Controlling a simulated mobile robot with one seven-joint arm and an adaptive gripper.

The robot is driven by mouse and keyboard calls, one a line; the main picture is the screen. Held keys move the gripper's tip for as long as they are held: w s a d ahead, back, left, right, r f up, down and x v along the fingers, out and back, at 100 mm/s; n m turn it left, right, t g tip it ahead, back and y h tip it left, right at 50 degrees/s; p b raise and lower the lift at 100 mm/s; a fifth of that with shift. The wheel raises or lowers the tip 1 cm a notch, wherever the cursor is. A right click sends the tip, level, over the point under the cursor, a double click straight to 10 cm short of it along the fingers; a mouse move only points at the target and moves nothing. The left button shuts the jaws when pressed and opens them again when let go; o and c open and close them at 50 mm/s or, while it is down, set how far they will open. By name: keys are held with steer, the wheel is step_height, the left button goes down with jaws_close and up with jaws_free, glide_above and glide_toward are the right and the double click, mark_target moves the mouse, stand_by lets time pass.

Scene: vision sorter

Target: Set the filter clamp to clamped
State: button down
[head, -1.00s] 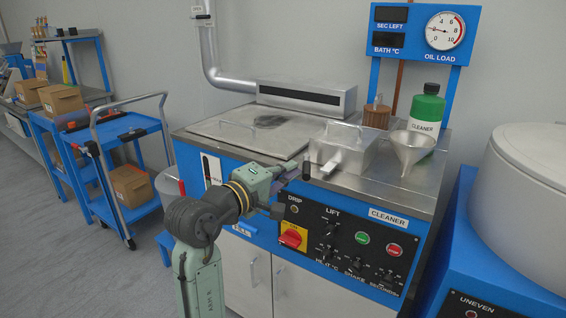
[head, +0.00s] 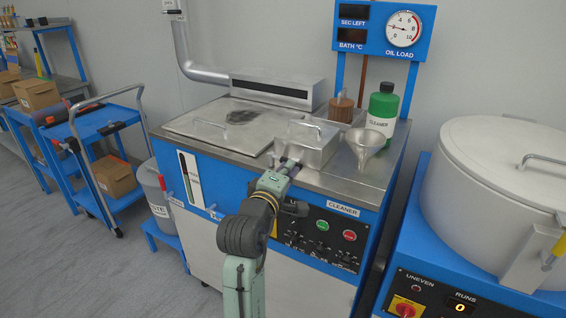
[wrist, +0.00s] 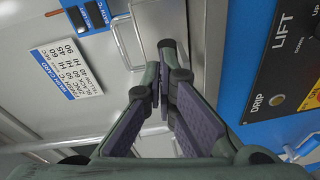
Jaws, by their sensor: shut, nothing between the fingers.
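My gripper (head: 290,167) is shut and empty at the front edge of the cleaner machine's steel top, just in front of a small steel box (head: 318,150) with a wire handle. In the wrist view my gripper (wrist: 160,88) has its fingertips together. A dark rounded grip (wrist: 168,48) stands right at the fingertips; I cannot tell if they touch it. It seems to be the black lever grip by the steel box, which my gripper largely hides in the head view. I see no label naming the filter clamp, so I cannot read its setting.
A control panel (head: 318,238) with knobs and buttons is on the machine's front, right of my gripper. A large white drum (head: 490,205) is at right. A blue trolley (head: 92,130) stands left.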

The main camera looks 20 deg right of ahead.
steer(key=shift+w+d+p, duration=0.15)
steer(key=shift+d+p, duration=0.35)
steer(key=shift+d, duration=0.4)
